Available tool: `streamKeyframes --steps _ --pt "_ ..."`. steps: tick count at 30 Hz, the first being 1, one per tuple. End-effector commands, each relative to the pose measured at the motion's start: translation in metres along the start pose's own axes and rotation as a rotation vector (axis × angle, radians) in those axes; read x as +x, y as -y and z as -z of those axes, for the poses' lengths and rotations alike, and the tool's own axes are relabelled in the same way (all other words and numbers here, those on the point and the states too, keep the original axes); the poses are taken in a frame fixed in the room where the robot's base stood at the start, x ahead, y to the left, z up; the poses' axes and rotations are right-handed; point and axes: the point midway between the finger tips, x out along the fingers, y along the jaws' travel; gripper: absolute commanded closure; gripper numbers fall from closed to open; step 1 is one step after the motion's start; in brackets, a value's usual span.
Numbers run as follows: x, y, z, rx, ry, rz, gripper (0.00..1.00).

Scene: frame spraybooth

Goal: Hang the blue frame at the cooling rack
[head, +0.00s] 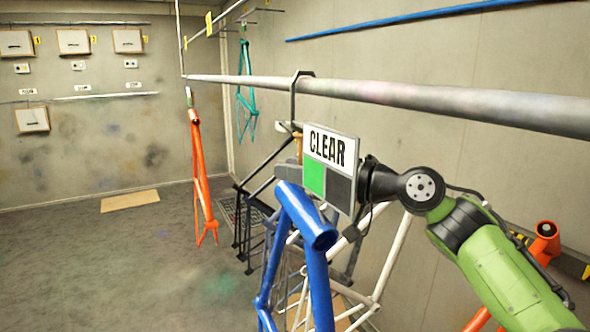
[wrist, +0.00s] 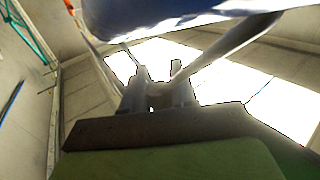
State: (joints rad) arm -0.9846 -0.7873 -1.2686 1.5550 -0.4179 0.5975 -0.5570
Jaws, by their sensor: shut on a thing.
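The blue frame (head: 318,275) hangs upright at lower centre in the head view, its head tube nearest me. A broad blue tube (wrist: 190,14) fills the top of the wrist view. My gripper (wrist: 158,96) is shut below that tube; the exact grip point is unclear. A grey rail (head: 430,97) crosses above. A dark hook (head: 293,98) is at the rail above the sign; whether it bears the blue frame is hidden.
A white frame (head: 392,262) is close behind the blue one. Orange frames hang at left (head: 197,165) and stand at lower right (head: 541,250). A teal frame (head: 246,95) hangs farther back. The left floor is mostly clear.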

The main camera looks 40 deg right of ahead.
Motion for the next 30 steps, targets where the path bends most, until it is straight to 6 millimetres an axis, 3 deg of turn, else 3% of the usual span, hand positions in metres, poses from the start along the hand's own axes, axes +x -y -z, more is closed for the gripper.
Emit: streamKeyframes --steps 3,4,10,20,23,30 --pt "0.000 0.001 0.004 -0.006 -0.010 0.000 1.00" --pt "0.000 0.001 0.004 -0.006 -0.010 0.000 0.71" --pt "0.000 0.000 0.003 -0.003 -0.006 0.000 0.43" --pt "-0.007 -0.001 -0.001 0.004 0.004 -0.002 0.43" --pt "-0.027 -0.002 -0.001 0.003 0.001 -0.005 0.43" --pt "-0.096 -0.001 0.002 0.001 -0.005 -0.005 0.43"
